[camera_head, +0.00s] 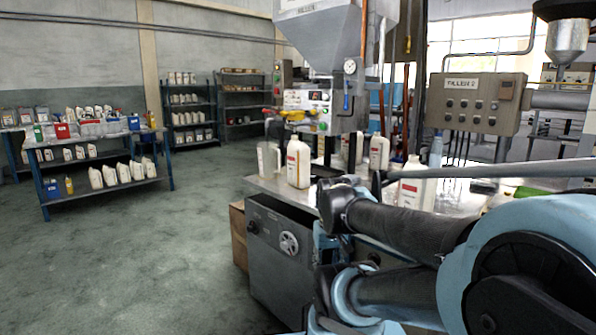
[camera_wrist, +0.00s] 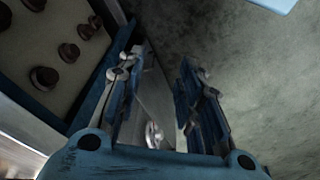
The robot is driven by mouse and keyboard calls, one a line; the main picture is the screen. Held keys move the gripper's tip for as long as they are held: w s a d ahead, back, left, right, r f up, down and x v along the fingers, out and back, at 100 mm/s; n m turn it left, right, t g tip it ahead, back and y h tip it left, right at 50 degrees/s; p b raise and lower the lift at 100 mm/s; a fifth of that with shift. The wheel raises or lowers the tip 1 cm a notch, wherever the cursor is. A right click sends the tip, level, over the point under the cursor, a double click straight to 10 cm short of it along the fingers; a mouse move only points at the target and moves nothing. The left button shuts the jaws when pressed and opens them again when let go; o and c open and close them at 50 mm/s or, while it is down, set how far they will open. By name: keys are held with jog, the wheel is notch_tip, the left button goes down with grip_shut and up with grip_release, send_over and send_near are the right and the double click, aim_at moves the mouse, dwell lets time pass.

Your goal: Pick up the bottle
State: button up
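Several white bottles stand on the metal bench (camera_head: 263,183) in the head view. One bottle with a red label (camera_head: 299,163) stands upright near the bench's front left edge. Another white bottle (camera_head: 379,153) stands further back, and one more (camera_head: 411,188) is partly hidden behind my arm. My gripper (camera_wrist: 158,68) is open in the wrist view, its two blue fingers apart with no bottle between them. A grey panel with a round metal knob shows past the fingers. I cannot make out the gripper's fingertips in the head view, and no bottle shows in the wrist view.
A clear jug (camera_head: 267,160) stands left of the labelled bottle. The filling machine (camera_head: 308,100) rises behind, with a control box (camera_head: 478,103) at the right. A blue-framed table (camera_head: 100,193) with many containers is at the left. The floor (camera_head: 150,255) between is free.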

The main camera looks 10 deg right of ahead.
jog(key=shift+o, duration=1.4)
jog(key=o, duration=0.7)
jog(key=shift+a+r, duration=0.4)
jog(key=shift+r, duration=0.15)
jog(key=w+a+r+n+t+y, duration=0.15)
jog(key=w+a+r+y, duration=0.3)
jog(key=w, duration=0.55)
jog(key=n+t+y, duration=0.6)
jog(key=t, duration=0.5)
send_near(307, 155)
jog(key=shift+m, duration=0.25)
jog(key=x, duration=1)
jog(key=shift+w+a, duration=0.1)
jog(key=shift+x, duration=2.65)
